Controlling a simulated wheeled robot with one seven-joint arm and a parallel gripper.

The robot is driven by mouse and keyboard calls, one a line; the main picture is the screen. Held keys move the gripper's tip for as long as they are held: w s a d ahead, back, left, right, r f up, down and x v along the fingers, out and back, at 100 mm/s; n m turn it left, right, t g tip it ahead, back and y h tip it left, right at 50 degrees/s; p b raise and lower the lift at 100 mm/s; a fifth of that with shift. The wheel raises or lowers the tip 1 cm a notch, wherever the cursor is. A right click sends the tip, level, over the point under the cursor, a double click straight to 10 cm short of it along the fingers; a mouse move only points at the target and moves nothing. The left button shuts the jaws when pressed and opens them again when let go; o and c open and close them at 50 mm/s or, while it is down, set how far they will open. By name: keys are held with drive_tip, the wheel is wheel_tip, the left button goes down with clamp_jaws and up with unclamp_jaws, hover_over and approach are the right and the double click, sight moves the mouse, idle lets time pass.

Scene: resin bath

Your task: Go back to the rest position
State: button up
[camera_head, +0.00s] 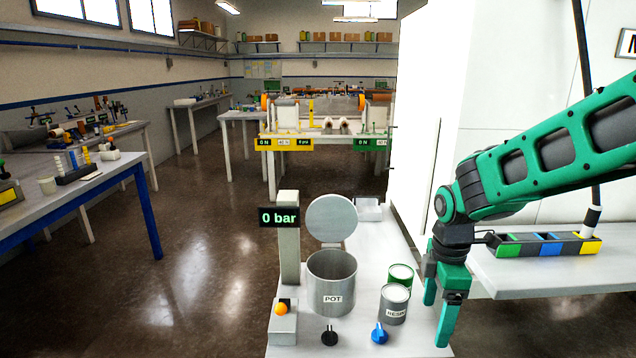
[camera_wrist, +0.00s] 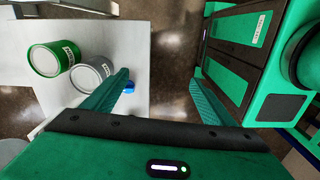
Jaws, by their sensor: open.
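My gripper (camera_head: 438,312) hangs pointing down at the right edge of the small white bench, to the right of the cans. Its two green fingers are apart with nothing between them; the wrist view also shows the open fingers (camera_wrist: 160,95) with bench edge and brown floor beyond. My green arm reaches in from the right. A grey can marked RESIN (camera_head: 394,306) stands left of my gripper, apart from it. A green can (camera_head: 401,274) stands just behind it. Both cans also show in the wrist view, the green one (camera_wrist: 48,60) and the grey one (camera_wrist: 88,73).
An open steel pot (camera_head: 332,284) with its round lid (camera_head: 331,218) raised stands on the bench. A post with a "0 bar" display (camera_head: 279,217) is left of it. Black (camera_head: 330,337) and blue (camera_head: 379,334) knobs sit in front. A side table (camera_head: 540,270) lies under my arm.

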drive_tip(key=s+d+r+m, duration=0.2)
drive_tip(key=s+d+m, duration=0.6)
drive_tip(key=s+m, duration=0.3)
drive_tip(key=s+d+r+m, duration=0.3)
drive_tip(key=s+d+m, duration=0.5)
drive_tip(key=s+m, duration=0.4)
drive_tip(key=shift+s+d+r, duration=0.15)
